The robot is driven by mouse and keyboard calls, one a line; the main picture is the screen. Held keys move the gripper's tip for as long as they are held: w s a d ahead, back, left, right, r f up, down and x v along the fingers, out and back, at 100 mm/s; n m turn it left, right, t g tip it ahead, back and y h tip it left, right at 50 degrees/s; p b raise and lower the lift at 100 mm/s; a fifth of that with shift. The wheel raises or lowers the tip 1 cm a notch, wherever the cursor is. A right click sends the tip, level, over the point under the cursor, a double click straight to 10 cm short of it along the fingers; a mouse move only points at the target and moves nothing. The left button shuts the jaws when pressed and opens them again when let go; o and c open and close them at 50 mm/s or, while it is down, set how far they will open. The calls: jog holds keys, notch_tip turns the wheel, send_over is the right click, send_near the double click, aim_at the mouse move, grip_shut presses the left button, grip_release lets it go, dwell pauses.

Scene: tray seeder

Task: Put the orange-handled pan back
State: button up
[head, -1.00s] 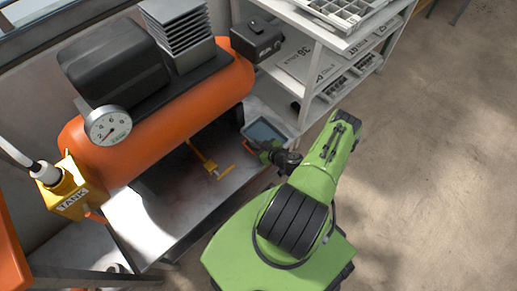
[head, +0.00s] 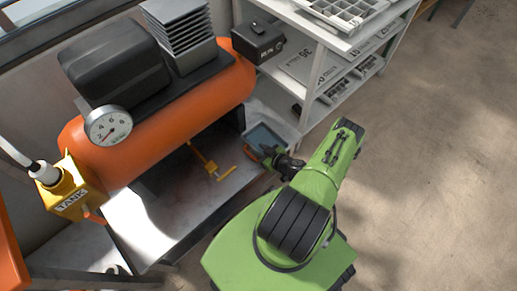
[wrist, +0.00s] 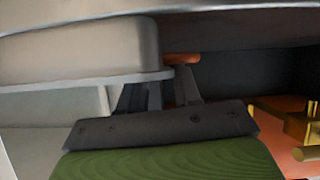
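The pan (head: 266,136) is a shallow grey tray on the grey bench, right of the orange tank and beside the shelf unit. My gripper (head: 268,152) is at its near edge, with a bit of orange beside it. In the wrist view the pan's pale body (wrist: 80,50) fills the upper left, close to a grey surface. The short orange handle (wrist: 182,58) sticks out at its right. My gripper's dark fingers (wrist: 165,85) are close together at the handle, partly behind the pan's rim. Whether they clamp the handle is hidden.
The orange tank (head: 170,125) hangs over a dark space at the back of the bench. A yellow valve (head: 209,167) stands left of the pan and shows at right in the wrist view (wrist: 290,120). A white shelf unit (head: 310,95) rises close on the right.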

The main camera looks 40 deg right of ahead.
jog(key=p+v, duration=0.4)
jog(key=v, duration=0.7)
jog(key=w+r+n+g+y, duration=0.2)
jog(key=w+r, duration=0.3)
jog(key=r, duration=0.3)
jog(key=w+r+n+g+y, duration=0.2)
jog(key=w+r+y, duration=0.15)
jog(key=r, duration=0.45)
jog(key=w+a+r+g+h, duration=0.1)
jog(key=w+a+r+g, duration=0.1)
jog(key=a+r, duration=0.35)
jog(key=w+a+r+g, duration=0.1)
jog(key=a+r+g, duration=0.15)
jog(key=r, duration=0.55)
jog(key=s+a+r+m+h, duration=0.1)
jog(key=s+a+r+h, duration=0.3)
jog(key=a+r, duration=0.65)
jog(key=s+a+r+m+t, duration=0.1)
jog(key=s+r+m, duration=0.1)
jog(key=s, duration=0.4)
jog(key=s+a+r+m+t, duration=0.1)
jog(key=s+r+m, duration=0.1)
jog(key=s+r, duration=0.3)
jog(key=shift+s+a+r+h, duration=0.25)
jog(key=shift+s+r+h, duration=0.1)
jog(key=shift+s, duration=0.8)
